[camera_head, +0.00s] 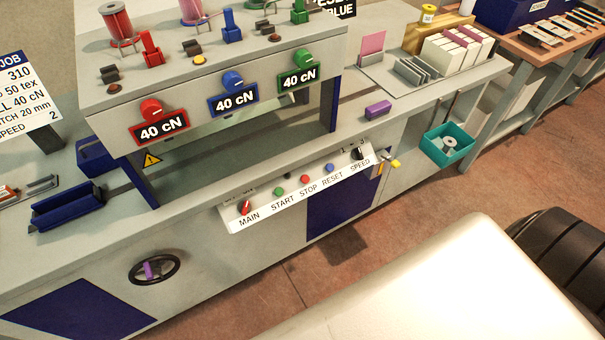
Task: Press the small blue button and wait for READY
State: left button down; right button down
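The small blue button (330,168) sits on the white control strip (262,217) along the machine's front edge, above the label RESET. Left of it are a red button (305,179) over STOP, a green button (279,191) over START and a red switch (245,207) over MAIN. Right of it is a dark knob (358,153) over SPEED. No READY word shows. A dark sign (346,9) at the top is cut off; it reads partly RESE and BLUE. Neither gripper is in view, and nothing covers the button.
Three tension displays (234,98) each read 40 cN. A purple block (378,110) lies on the bench right of the machine. A teal bin (448,145) hangs at its front edge. A handwheel (153,270) juts out lower left. The space before the strip is clear.

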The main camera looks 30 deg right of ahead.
aim_at(329, 168)
jog(key=z, duration=1.1)
